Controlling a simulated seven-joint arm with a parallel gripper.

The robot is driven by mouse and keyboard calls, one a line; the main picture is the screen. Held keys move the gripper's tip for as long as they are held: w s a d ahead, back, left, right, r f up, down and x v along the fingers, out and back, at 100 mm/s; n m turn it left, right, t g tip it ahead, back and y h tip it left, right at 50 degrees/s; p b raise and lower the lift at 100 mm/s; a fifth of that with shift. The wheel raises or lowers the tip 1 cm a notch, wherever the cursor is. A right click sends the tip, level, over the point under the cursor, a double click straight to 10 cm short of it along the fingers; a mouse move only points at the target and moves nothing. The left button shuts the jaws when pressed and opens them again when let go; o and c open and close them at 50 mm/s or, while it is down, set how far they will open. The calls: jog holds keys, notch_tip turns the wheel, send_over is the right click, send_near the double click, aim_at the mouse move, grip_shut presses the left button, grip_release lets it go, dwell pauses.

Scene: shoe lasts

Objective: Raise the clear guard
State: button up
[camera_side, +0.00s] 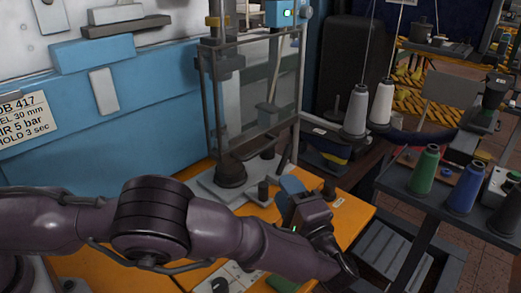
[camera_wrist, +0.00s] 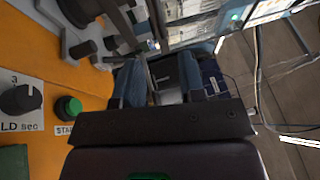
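The clear guard (camera_side: 255,95) is a see-through panel in a grey frame at the front of the press, seen in the side view. Its lower edge is close above the pale base plate (camera_side: 215,190), near a dark rounded piece (camera_side: 232,172). My gripper (camera_side: 290,190) is below and to the right of the guard in the side view, apart from it. In the wrist view my gripper (camera_wrist: 160,82) shows two blue fingers with a gap between them, and I see nothing held. The guard is hard to make out in the wrist view.
A green button (camera_wrist: 68,107) and a dial (camera_wrist: 20,98) are on the orange bench (camera_wrist: 50,70). Short dark posts stand on the base plate. Thread cones (camera_side: 356,108) and a rack with spools (camera_side: 423,170) stand to the right. A job sign (camera_side: 25,118) hangs at left.

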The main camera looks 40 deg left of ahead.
aim_at(261, 148)
jog(key=x, duration=1.3)
grip_shut()
